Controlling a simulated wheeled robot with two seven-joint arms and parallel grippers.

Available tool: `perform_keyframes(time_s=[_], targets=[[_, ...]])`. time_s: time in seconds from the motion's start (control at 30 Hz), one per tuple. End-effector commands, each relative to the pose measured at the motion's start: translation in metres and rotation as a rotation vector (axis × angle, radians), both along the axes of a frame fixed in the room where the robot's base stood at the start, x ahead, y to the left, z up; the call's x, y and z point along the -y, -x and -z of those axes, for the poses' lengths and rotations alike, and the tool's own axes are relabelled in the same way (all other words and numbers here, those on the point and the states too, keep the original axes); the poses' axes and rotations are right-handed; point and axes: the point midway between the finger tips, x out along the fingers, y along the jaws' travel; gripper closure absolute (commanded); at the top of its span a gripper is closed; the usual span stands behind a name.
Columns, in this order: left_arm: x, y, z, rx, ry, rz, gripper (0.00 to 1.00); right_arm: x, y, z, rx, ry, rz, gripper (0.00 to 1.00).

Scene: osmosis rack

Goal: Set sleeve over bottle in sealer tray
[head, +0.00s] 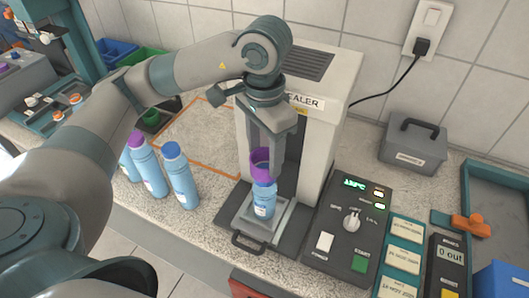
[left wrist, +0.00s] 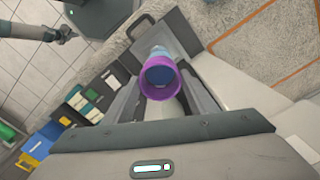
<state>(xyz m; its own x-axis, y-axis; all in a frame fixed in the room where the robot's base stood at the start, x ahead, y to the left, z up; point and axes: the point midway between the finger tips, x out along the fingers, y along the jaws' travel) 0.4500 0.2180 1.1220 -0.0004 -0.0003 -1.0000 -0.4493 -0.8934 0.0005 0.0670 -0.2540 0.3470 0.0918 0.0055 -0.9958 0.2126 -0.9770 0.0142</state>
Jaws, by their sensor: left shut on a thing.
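A purple sleeve (head: 262,162) is held by my left gripper (head: 266,155) in front of the sealer (head: 330,75). The gripper is shut on it. A light blue bottle (head: 264,200) stands upright in the sealer tray (head: 284,212), directly below the sleeve. In the left wrist view the purple sleeve (left wrist: 158,92) shows as a ring between the fingers, with the blue bottle (left wrist: 158,52) seen through and beyond it. In the head view the sleeve overlaps the bottle's top; I cannot tell how far it surrounds it.
Several blue bottles, one purple-topped (head: 148,165), stand left of the sealer. A control box (head: 350,230) with a knob is close on the right. A grey case (head: 413,147) stands at the back right. An orange-outlined counter area (head: 200,140) is mostly clear.

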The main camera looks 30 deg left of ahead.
Motion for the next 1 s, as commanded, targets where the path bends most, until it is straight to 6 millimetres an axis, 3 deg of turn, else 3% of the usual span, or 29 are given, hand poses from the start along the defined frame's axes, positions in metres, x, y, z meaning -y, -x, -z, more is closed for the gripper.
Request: perform_keyframes(time_s=[0.43,0.47,0.53,1.0], targets=[[0.0000,-0.0001,0.0001,0.000,0.000,0.000,0.69,-0.0011,0.0001,0.0019,0.000,-0.001,0.001,1.00],[0.0000,-0.0001,0.0001,0.000,0.000,0.000,0.42,-0.0009,0.0000,0.0019,0.000,-0.001,0.001,1.00],[0.0000,-0.0001,0.0001,0.000,0.000,0.000,0.27,-0.0003,0.0000,0.0019,0.000,0.000,0.001,1.00],[0.0000,-0.0008,-0.0035,0.002,0.000,-0.001,0.27,0.0045,0.0001,0.0030,0.000,0.004,-0.001,1.00]])
